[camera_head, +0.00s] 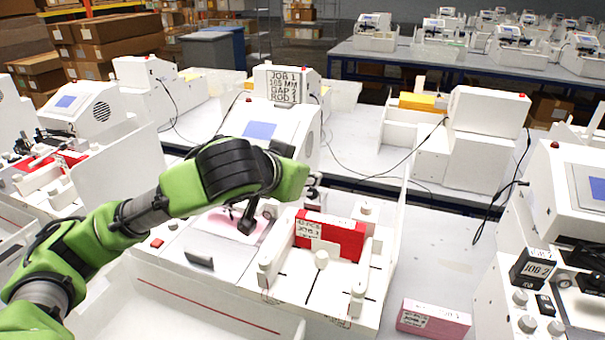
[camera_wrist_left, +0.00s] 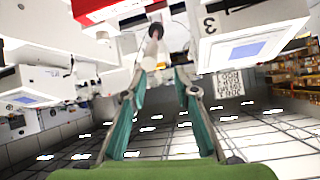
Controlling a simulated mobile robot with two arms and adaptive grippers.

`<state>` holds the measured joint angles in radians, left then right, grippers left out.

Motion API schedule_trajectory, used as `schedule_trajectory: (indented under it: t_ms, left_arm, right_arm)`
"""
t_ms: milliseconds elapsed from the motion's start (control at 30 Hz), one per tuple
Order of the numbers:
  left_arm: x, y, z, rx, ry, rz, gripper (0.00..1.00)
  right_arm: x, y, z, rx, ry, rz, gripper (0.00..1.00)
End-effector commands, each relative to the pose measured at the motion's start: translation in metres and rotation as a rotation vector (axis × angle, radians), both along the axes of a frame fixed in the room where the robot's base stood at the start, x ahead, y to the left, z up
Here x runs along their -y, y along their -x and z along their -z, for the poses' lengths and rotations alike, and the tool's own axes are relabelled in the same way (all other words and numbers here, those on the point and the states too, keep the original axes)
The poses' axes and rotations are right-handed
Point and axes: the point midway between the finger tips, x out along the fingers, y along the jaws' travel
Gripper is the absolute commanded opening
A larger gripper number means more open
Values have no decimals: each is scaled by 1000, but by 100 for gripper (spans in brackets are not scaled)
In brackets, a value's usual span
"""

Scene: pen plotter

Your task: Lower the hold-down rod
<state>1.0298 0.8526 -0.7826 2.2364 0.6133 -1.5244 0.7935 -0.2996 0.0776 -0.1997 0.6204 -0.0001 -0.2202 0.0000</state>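My left gripper (camera_wrist_left: 163,72) shows in the left wrist view with its two fingers apart. A thin rod-like part (camera_wrist_left: 153,42) with a dark end stands just beyond the fingertips; I cannot tell whether it touches them. In the head view my left wrist reaches over the nearest white plotter (camera_head: 278,118), and the fingers are mostly hidden behind it. A dark rod with a blocky end (camera_head: 247,222) slants down over the pinkish lit bed below the wrist. I cannot tell for certain which part is the hold-down rod. My right gripper is not in view.
A sign (camera_head: 282,84) reading JOB 1, 165 MM, GAP 2, ROD 1 stands on the plotter. A red block (camera_head: 345,238) stands in the white tray on its right. A pink box (camera_head: 433,318) lies on the table. Another machine (camera_head: 560,250) stands at right.

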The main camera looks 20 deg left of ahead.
Motion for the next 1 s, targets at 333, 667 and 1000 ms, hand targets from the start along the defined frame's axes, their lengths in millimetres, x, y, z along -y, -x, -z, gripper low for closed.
schedule_trajectory:
  t_ms: [333, 667, 1000]
  left_arm:
    - [-1, 26, -18, 5, 0, 3, 28]
    - [-6, 83, -53, 4, 0, 1, 28]
    - [-7, 101, -65, -2, 0, 1, 28]
  right_arm:
    - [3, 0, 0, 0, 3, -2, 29]
    - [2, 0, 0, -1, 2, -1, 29]
    - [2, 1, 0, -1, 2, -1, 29]
